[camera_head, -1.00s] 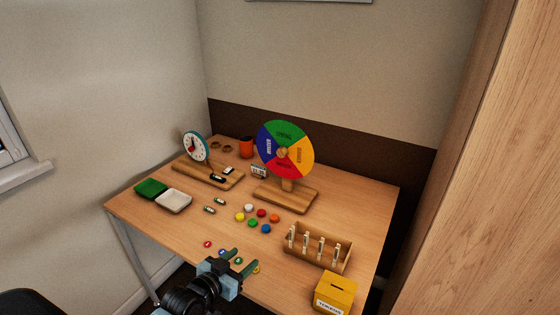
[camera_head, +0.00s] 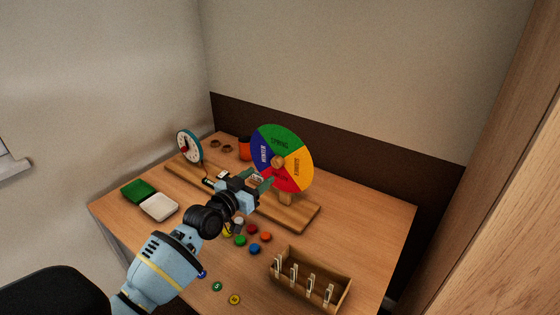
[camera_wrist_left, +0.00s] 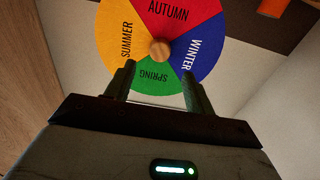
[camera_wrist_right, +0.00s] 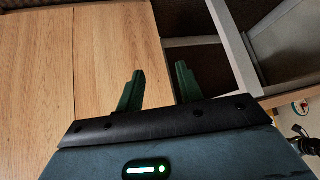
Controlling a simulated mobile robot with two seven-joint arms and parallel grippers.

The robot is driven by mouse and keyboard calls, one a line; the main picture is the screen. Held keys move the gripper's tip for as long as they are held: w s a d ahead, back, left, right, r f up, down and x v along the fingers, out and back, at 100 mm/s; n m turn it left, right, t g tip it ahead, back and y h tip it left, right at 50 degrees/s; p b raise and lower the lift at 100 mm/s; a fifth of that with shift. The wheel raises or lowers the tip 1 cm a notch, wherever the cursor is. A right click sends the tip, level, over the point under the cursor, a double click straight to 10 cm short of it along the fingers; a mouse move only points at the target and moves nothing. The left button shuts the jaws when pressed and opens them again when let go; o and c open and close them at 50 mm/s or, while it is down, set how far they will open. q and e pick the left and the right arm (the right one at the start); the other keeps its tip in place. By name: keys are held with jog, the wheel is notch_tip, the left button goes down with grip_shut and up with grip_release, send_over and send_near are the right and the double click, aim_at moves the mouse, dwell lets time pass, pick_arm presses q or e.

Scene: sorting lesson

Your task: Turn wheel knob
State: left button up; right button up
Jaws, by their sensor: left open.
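The season wheel (camera_head: 284,143) stands upright on a wooden base (camera_head: 300,215) on the desk. It has green, yellow, red and blue sectors with season words. A round wooden knob (camera_head: 278,161) sits at its centre. My left gripper (camera_head: 268,181) is open in front of the wheel's lower left part, and hides some of it. In the left wrist view the wheel (camera_wrist_left: 183,17) appears upside down, and the knob (camera_wrist_left: 159,50) lies beyond and between the two open fingertips (camera_wrist_left: 160,77), apart from them. My right gripper (camera_wrist_right: 160,78) is open and empty, away from the wheel.
A toy clock (camera_head: 188,147) and an orange cup (camera_head: 244,148) stand left of the wheel. Coloured discs (camera_head: 253,249) lie in front of it. A wooden box with pegs (camera_head: 312,284) is at the front right. Green and white pads (camera_head: 158,207) lie at the left.

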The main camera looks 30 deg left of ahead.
aim_at(275, 163)
pick_arm(q)
jog(key=shift+w+d+b, duration=0.15)
jog(key=shift+w+b, duration=0.05)
jog(key=shift+w, duration=1)
jog(key=shift+w+d+b, duration=0.2)
jog(key=shift+w, duration=0.95)
jog(key=shift+w+d+b, duration=0.15)
jog(key=shift+w+b, duration=0.05)
jog(key=shift+w, duration=1)
pick_arm(e)
jog(key=shift+s+a+f, duration=0.15)
jog(key=shift+s+f, duration=0.6)
jog(key=shift+s, duration=0.05)
pick_arm(q)
jog(key=shift+r, duration=0.1)
pick_arm(e)
jog(key=shift+s, duration=0.1)
pick_arm(q)
jog(key=c, duration=1)
pick_arm(e)
jog(key=shift+s+f, duration=0.15)
jog(key=shift+s, duration=0.25)
